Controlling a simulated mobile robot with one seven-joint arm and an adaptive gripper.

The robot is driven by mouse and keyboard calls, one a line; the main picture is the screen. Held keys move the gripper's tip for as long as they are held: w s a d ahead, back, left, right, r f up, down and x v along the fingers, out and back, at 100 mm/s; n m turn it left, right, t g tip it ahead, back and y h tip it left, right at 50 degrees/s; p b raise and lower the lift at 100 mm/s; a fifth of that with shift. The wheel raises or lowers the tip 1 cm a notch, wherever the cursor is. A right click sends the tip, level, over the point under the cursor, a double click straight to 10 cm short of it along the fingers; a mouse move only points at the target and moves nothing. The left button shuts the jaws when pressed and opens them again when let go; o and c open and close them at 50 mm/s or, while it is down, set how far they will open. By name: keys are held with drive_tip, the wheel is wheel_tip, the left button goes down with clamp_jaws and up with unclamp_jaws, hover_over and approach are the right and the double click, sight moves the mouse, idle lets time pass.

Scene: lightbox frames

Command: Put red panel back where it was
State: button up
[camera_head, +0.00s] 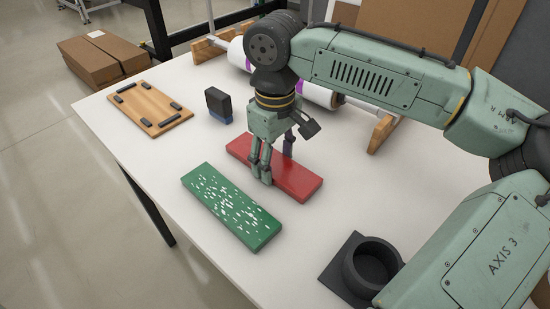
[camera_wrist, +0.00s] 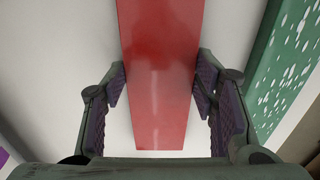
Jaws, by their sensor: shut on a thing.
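The red panel (camera_head: 304,184) is a long flat slab near the middle of the white table, just behind the green speckled panel. My gripper (camera_head: 275,165) points down over it and is shut across its width. In the wrist view, the red panel (camera_wrist: 162,60) runs between the two finger pads of my gripper (camera_wrist: 160,85), one on each long side. Whether the panel rests on the table or is slightly raised, I cannot tell. A wooden board with black strips (camera_head: 152,108) lies empty at the table's left.
The green speckled panel (camera_head: 230,208) lies close in front, also in the wrist view (camera_wrist: 291,62). A dark block with a blue base (camera_head: 218,106) stands left of my gripper. A black round holder (camera_head: 370,268) is at front right. Rolls on a wooden rack (camera_head: 385,132) stand behind.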

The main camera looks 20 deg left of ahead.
sight(275, 164)
drive_tip(key=o, duration=1.3)
drive_tip(key=shift+f, duration=0.1)
wheel_tip(275, 164, up, 12)
drive_tip(key=shift+r+b, duration=0.2)
drive_tip(key=shift+b, duration=0.25)
drive_tip(key=shift+s+f, duration=0.1)
